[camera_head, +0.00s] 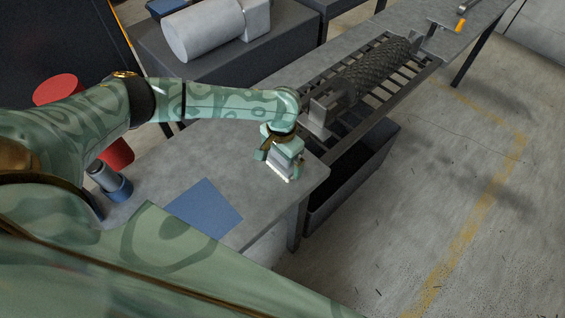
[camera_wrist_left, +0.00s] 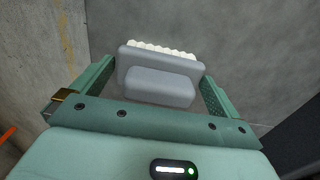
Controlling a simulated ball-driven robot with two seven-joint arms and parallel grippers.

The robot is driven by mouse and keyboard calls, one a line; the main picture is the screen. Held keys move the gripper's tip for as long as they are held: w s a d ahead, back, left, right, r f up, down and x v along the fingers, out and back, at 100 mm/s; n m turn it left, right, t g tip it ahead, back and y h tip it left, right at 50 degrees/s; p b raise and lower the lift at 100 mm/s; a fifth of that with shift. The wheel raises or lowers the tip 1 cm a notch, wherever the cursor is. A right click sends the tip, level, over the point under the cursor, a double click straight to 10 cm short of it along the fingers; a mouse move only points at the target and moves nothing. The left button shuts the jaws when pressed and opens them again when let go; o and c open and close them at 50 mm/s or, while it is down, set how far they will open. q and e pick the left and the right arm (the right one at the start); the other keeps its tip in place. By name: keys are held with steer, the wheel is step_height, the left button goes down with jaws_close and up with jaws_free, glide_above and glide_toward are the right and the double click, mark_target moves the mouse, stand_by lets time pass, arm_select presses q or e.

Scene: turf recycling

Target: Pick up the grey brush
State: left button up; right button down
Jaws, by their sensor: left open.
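The grey brush (camera_head: 284,170) is on the grey table near its right corner, with a pale bristle edge. My left gripper (camera_head: 279,158) is right over it, with its fingers on either side. In the left wrist view the grey brush (camera_wrist_left: 158,82), with white bristles along its far edge, lies between the two green fingers of my left gripper (camera_wrist_left: 157,72). The fingers are open; whether they touch the brush's sides cannot be told. My right gripper is not in view.
A blue mat (camera_head: 203,208) lies flat on the table (camera_head: 165,180). A blue-and-grey cylindrical object (camera_head: 108,180) and a red object (camera_head: 117,153) stand at left. A slatted rack with a dark textured roller (camera_head: 378,68) adjoins the table, with a black bin (camera_head: 352,178) below.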

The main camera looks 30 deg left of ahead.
arm_select(q)
steer(key=shift+r, duration=0.15)
steer(key=c, duration=0.9)
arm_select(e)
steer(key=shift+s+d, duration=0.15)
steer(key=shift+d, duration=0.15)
arm_select(q)
steer(key=shift+o, duration=0.2)
steer(key=shift+r+p, duration=0.3)
steer(key=shift+r, duration=0.15)
step_height(320, 180, up, 3)
steer(key=shift+p, duration=0.85)
steer(key=s+d+r+p, duration=0.2)
steer(key=d+r, duration=0.2)
steer(key=d, duration=0.2)
steer(key=s+d+r+p, duration=0.3)
steer(key=d+r, duration=0.2)
steer(key=d, duration=0.2)
steer(key=shift+s+p, duration=0.25)
steer(key=shift+p, duration=0.1)
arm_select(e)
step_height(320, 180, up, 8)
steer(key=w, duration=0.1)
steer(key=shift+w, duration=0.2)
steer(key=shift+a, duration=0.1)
